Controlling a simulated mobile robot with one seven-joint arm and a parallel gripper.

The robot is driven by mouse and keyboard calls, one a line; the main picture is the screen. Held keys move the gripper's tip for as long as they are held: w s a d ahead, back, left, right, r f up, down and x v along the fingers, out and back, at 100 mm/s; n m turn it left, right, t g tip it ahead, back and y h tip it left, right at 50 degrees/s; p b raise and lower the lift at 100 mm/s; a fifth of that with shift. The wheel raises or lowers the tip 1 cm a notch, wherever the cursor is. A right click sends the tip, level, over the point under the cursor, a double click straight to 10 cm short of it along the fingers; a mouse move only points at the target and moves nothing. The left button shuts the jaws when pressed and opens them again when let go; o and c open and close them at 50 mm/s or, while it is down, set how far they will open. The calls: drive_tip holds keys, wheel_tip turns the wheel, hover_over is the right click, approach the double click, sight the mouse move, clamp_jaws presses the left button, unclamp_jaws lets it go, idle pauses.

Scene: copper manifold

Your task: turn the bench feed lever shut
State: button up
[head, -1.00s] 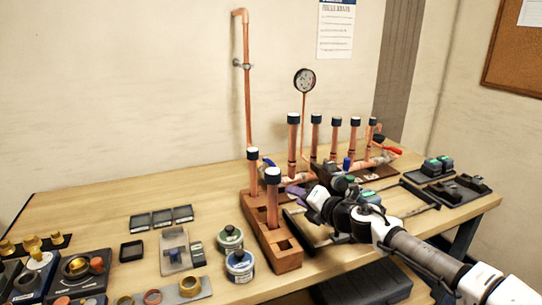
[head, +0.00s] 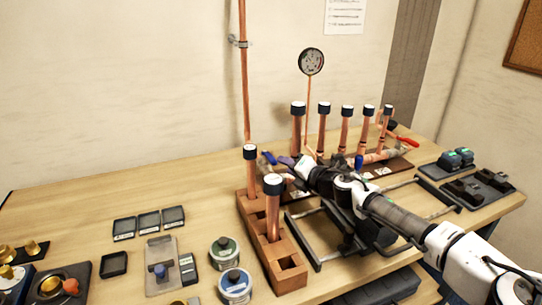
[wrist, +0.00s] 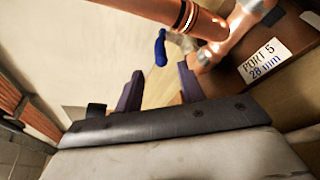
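A blue lever (head: 268,157) sticks up at the left end of the copper manifold (head: 375,157); a blue lever (wrist: 160,47) also shows in the wrist view beside the copper pipe. Another blue handle (head: 359,161) stands mid-manifold, and a red lever (head: 406,141) is at its right end. No label shows which is the bench feed lever. My gripper (wrist: 160,74) is open, its two dark purple fingers apart with nothing between them. The blue lever lies just beyond the fingertips, apart from them. In the head view my wrist partly hides the gripper.
A label reading PORT 5, 28 mm (wrist: 262,62) sits on the manifold's wooden base. Several capped copper uprights rise from the manifold. A wooden block (head: 283,270) with two capped pipes stands left of my arm. A black frame (head: 303,243) lies below it.

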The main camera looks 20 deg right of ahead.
sight(271, 159)
drive_tip(key=p+x, duration=0.2)
drive_tip(key=x, duration=0.7)
drive_tip(key=shift+w+f, duration=0.15)
drive_tip(key=shift+c, duration=0.5)
clamp_jaws()
